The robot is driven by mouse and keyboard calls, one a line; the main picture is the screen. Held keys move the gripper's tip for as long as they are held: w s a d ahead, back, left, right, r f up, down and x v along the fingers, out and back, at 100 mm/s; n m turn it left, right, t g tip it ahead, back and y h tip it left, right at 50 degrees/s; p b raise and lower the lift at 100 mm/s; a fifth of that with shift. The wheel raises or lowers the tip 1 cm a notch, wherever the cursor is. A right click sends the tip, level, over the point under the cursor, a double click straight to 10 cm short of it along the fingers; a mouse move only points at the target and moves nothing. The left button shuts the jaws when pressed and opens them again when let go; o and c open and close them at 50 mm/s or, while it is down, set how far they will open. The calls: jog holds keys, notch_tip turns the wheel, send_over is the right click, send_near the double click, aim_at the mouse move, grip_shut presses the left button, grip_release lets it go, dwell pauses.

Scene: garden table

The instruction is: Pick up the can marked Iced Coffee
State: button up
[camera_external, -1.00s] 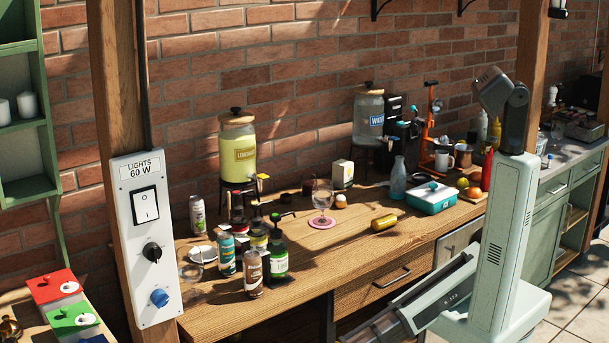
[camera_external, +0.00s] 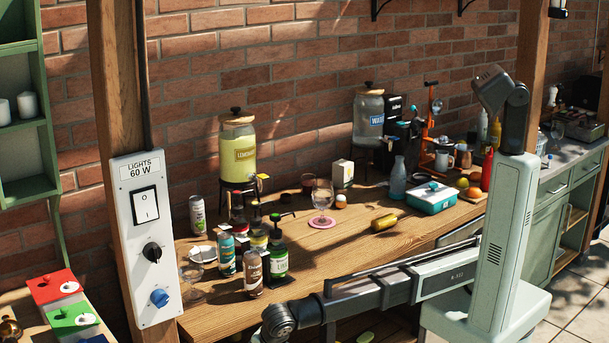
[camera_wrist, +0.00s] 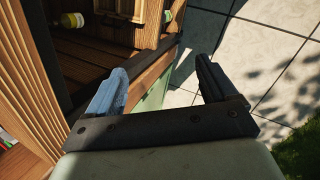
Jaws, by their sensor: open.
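Several cans stand at the left end of the wooden table (camera_external: 345,255) in the external view. A brown can (camera_external: 253,273) is at the front, a blue can (camera_external: 226,255) is to its left, and a pale can (camera_external: 197,215) stands farther back. I cannot read their labels; the brown one looks most like coffee. My gripper shows in the wrist view (camera_wrist: 160,82) with its two fingers wide apart and nothing between them. In the external view my arm reaches left along the table's front, and the fingers are out of frame. No can is identifiable in the wrist view.
A stemmed glass (camera_external: 322,197) on a pink coaster and a yellow item (camera_external: 384,222) lie farther right. A switch panel (camera_external: 146,238) on a post borders the table's left end. The front middle is fairly clear.

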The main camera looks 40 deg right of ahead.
notch_tip(320, 180, up, 10)
jog(key=s+a+y, duration=0.1)
jog(key=a, duration=0.1)
notch_tip(320, 180, up, 21)
jog(key=m+g+y, duration=0.2)
jog(key=m+y, duration=0.1)
jog(key=m, duration=0.8)
send_over(258, 254)
jog(key=s+d, duration=0.2)
jog(key=x, duration=0.8)
jog(key=shift+w+f, duration=0.1)
jog(key=shift+f, duration=0.1)
jog(key=shift+d+x, duration=0.2)
jog(key=shift+x, duration=0.8)
jog(key=shift+d+x, duration=0.15)
jog(key=shift+x, duration=0.9)
jog(key=shift+w+a+f, duration=0.15)
jog(key=shift+a+f, duration=0.05)
jog(key=shift+f, duration=0.45)
jog(key=shift+c, duration=0.3)
jog(key=c, duration=1.2)
